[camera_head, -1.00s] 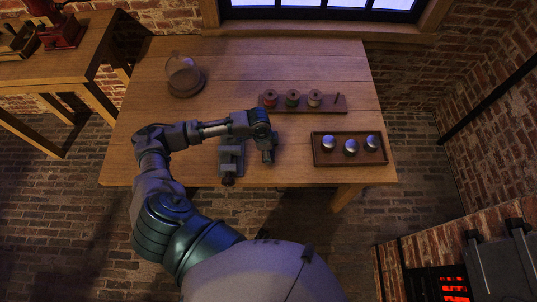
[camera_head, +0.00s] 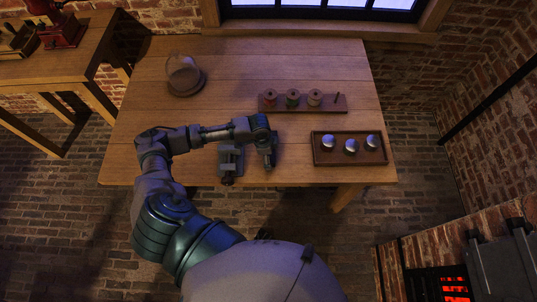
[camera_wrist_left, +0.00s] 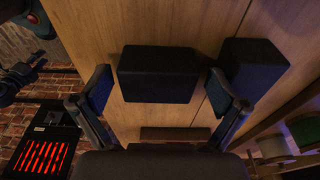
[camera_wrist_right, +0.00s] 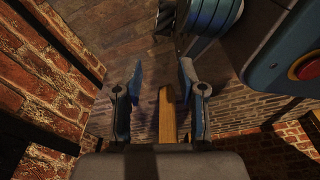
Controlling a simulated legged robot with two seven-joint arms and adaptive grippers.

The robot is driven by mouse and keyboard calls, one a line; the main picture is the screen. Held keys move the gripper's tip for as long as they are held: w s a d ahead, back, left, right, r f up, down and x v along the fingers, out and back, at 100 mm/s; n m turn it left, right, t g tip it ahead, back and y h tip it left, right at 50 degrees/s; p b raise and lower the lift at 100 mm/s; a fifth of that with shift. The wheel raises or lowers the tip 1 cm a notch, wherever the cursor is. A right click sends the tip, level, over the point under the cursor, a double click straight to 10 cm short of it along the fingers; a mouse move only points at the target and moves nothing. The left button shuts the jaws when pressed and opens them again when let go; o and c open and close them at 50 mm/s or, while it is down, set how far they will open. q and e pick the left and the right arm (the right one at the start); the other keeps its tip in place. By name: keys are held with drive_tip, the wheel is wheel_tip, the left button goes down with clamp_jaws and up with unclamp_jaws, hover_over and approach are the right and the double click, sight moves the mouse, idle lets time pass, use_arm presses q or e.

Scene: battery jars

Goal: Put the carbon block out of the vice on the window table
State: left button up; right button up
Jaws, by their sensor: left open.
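The grey vice (camera_head: 230,163) stands near the front edge of the window table (camera_head: 190,108). My left gripper (camera_head: 267,163) is just right of the vice, pointing down over the table. In the left wrist view its fingers (camera_wrist_left: 158,90) are wide apart, with a dark block (camera_wrist_left: 158,75) in the space ahead between them, not gripped. A second dark block (camera_wrist_left: 252,72) lies to its right. I cannot tell for sure which one is the carbon block or a vice part. My right gripper (camera_wrist_right: 163,80) is open and empty, away from the table.
A spool rack (camera_head: 335,104) is behind the left gripper, and a tray (camera_head: 320,160) with three shiny balls is to its right. A glass dome (camera_head: 184,76) stands at the back left. A fireplace (camera_head: 450,284) is at lower right.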

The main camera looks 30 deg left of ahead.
use_arm(q)
drive_tip(key=shift+r, duration=0.25)
wheel_tip(320, 180, up, 12)
drive_tip(key=a+p, duration=0.1)
drive_tip(key=p, duration=0.1)
drive_tip(key=shift+s+a+f, duration=0.15)
drive_tip(key=shift+s, duration=0.3)
use_arm(e)
drive_tip(key=s, duration=0.1)
drive_tip(key=s+f, duration=0.2)
drive_tip(key=s, duration=0.1)
drive_tip(key=shift+d, duration=0.4)
